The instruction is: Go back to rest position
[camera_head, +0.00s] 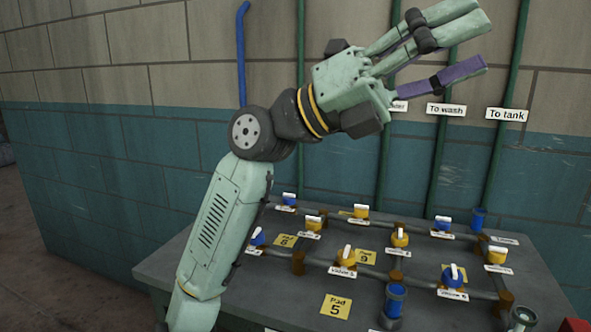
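My gripper (478,40) is raised in front of the wall, above the grey table (185,262). Its three long fingers, two pale green and one purple, are stretched out to the right and stand apart. Nothing is between them. My pale green arm rises from the bottom left, bends at a dark joint and hides part of the table's left side.
The table bears pipework with several yellow and blue valves, such as a yellow valve (346,258), a blue cup (395,297) and yellow pad labels (335,307). Vertical green pipes (507,85) and a blue pipe (241,55) run up the wall behind. Floor is free at left.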

